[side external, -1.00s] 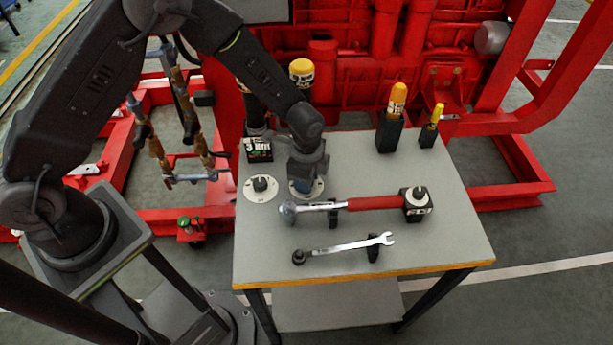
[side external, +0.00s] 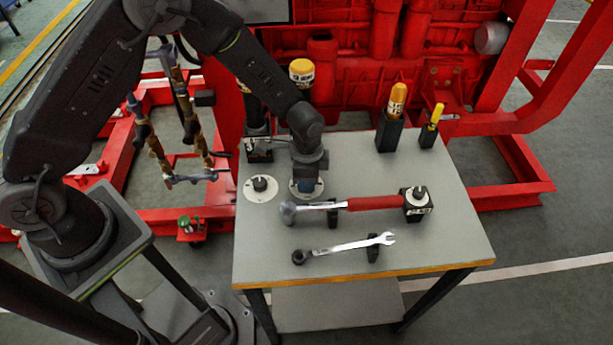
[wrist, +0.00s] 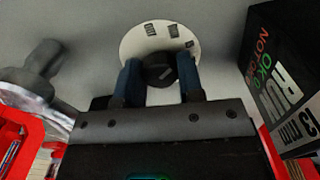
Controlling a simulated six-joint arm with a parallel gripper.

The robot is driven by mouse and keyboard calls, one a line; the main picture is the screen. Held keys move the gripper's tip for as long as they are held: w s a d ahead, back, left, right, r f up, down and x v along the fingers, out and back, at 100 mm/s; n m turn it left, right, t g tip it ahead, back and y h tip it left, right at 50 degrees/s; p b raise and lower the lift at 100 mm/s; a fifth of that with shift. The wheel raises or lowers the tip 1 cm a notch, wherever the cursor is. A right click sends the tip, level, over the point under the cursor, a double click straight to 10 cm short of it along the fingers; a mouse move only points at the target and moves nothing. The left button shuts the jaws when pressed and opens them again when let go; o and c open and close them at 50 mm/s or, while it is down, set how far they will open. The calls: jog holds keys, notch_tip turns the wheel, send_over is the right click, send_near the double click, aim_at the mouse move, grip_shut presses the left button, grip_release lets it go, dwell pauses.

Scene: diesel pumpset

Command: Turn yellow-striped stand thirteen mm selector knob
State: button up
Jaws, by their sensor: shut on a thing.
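In the wrist view a round black selector knob (wrist: 160,72) with a pale mark sits on a white dial plate (wrist: 131,45) with printed labels. My gripper (wrist: 160,82) points at the dial and is shut on the knob, one blue finger on each side. In the side view the dial plate (side external: 319,191) shows only as a rim under my gripper (side external: 307,185), which hides the knob. A black block (wrist: 280,75) lettered "13 mm", "RUN", "OK" and "NOT OK" stands close on the right in the wrist view. I cannot make out yellow stripes on it.
A second knob on a white dial (side external: 261,187) is just left of my gripper. Black stands with yellow-topped tools (side external: 391,125) are at the table's back right. The right table area is clear.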

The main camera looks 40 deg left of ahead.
jog(key=n, duration=0.5)
jog(key=shift+n, duration=2.6)
jog(key=o, duration=0.9)
notch_tip(320, 180, up, 14)
jog(key=shift+f, duration=0.1)
